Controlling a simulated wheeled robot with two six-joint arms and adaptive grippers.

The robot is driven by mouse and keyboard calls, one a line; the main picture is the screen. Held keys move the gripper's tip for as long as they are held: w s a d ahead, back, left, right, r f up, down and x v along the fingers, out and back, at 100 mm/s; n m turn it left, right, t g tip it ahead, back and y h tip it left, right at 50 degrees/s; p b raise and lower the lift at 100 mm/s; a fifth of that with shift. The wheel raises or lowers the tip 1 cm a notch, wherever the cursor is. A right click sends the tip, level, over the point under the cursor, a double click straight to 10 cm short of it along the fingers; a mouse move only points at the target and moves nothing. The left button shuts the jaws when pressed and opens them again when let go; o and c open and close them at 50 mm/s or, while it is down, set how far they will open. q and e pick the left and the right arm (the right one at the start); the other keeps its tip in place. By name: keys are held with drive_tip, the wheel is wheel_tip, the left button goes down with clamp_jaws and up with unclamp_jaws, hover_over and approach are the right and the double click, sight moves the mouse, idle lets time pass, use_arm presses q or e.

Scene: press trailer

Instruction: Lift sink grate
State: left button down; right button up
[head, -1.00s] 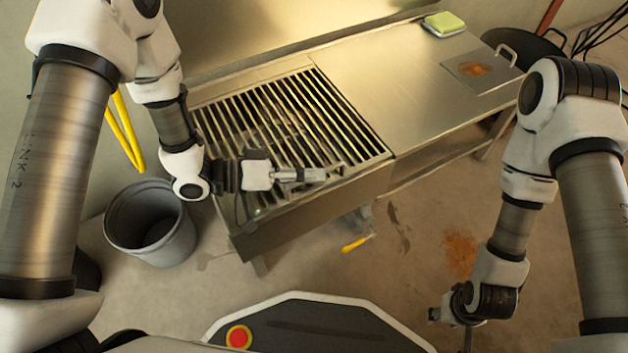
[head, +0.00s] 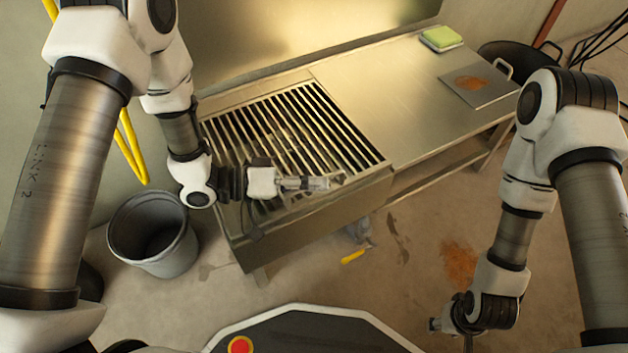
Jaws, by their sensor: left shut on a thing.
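The sink grate (head: 290,132), a rack of parallel metal bars, lies over the sink at the left part of the steel counter. It looks level with the counter top. My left gripper (head: 335,182) is at the grate's near edge, toward its right corner, and is shut on the grate's near-side handle. The fingers hide most of the handle. My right gripper (head: 438,325) hangs low over the floor at the lower right, far from the grate; its fingers are hardly visible.
A grey bucket (head: 152,228) stands on the floor at left.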

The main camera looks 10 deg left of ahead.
use_arm(q)
drive_tip(key=w+a+r+n+h+p, duration=0.1)
drive_tip(key=w+a+r+n+p, duration=0.1)
drive_tip(key=r+p, duration=0.6)
drive_tip(key=w+a+r+n+h+p, duration=0.1)
drive_tip(key=w+a+r+n+p, duration=0.1)
drive_tip(key=w+r+p, duration=0.3)
wheel_tip(320, 180, up, 4)
drive_tip(key=a+p, duration=0.1)
drive_tip(key=p, duration=0.3)
drive_tip(key=shift+a+r, duration=0.1)
